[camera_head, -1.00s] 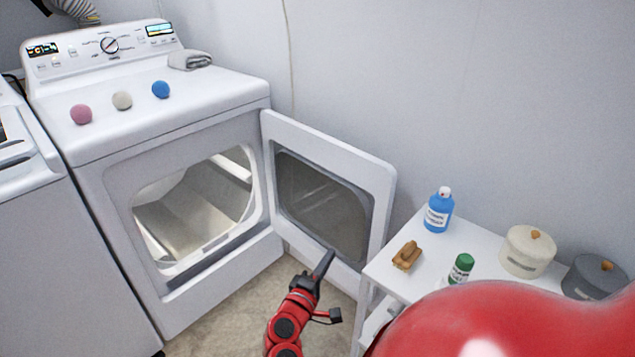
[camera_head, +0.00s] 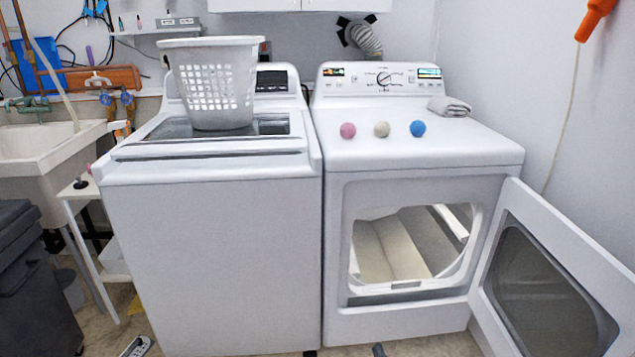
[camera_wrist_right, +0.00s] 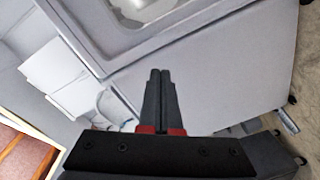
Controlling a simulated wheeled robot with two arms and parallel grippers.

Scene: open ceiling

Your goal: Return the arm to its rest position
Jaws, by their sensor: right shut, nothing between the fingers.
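My right gripper (camera_wrist_right: 160,76) shows in the right wrist view with its two dark fingers together and nothing between them. In the head view only a small dark tip of it (camera_head: 378,350) shows at the bottom edge, in front of the dryer (camera_head: 400,325). The rest of the right arm is out of the head view. My left gripper is in neither view.
The dryer door (camera_head: 575,250) stands open to the right. Three balls, pink (camera_head: 348,131), beige (camera_head: 382,129) and blue (camera_head: 417,128), sit on the dryer. A white basket (camera_head: 213,85) stands on the washer (camera_head: 215,260). A sink (camera_head: 45,140) is at left.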

